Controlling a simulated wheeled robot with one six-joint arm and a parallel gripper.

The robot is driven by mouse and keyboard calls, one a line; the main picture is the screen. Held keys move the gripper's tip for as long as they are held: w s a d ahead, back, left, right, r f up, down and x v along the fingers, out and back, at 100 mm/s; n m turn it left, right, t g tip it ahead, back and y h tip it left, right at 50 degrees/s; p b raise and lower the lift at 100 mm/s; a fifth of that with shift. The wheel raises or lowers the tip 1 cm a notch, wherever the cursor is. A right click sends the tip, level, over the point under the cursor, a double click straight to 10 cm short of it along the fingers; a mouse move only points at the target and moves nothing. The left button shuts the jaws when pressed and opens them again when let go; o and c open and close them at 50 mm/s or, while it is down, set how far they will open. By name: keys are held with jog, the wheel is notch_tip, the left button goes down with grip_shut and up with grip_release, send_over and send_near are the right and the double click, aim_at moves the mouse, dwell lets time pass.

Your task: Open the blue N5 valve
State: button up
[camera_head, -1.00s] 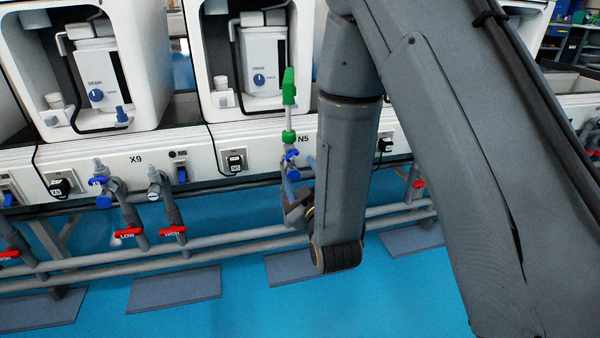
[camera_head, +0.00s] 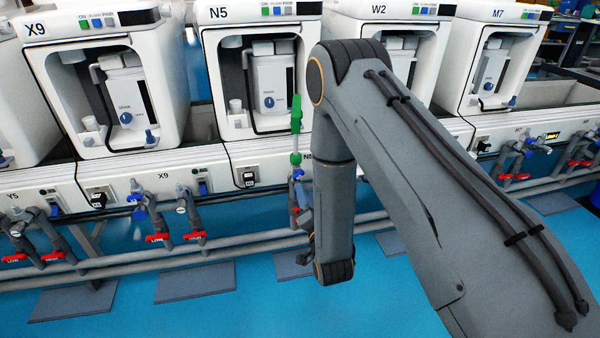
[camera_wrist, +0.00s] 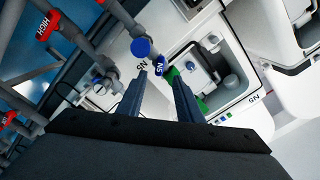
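The blue N5 valve shows in the wrist view as a small blue handle (camera_wrist: 160,66) with white lettering, beside a round blue cap (camera_wrist: 141,47). In the head view the blue valve (camera_head: 297,176) sits on the pipe below a green fitting (camera_head: 296,115), left of my arm. My gripper (camera_wrist: 161,74) is open, its two fingers apart. In the picture the blue handle lies between the fingertips; I cannot tell whether they touch it. In the head view my gripper is mostly hidden behind my arm.
White stations X9 (camera_head: 112,85), N5 (camera_head: 262,75), W2 (camera_head: 400,50) and M7 (camera_head: 495,60) stand in a row. Grey pipes (camera_head: 230,245) with red handles (camera_head: 195,236) run below them. The blue floor (camera_head: 200,320) in front is clear apart from grey plates.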

aim_at(299, 177)
jog(key=b+x, duration=0.1)
jog(key=x, duration=0.6)
jog(key=shift+w+a+f, duration=0.1)
jog(key=shift+w+a, duration=0.05)
jog(key=shift+w, duration=0.25)
grip_shut()
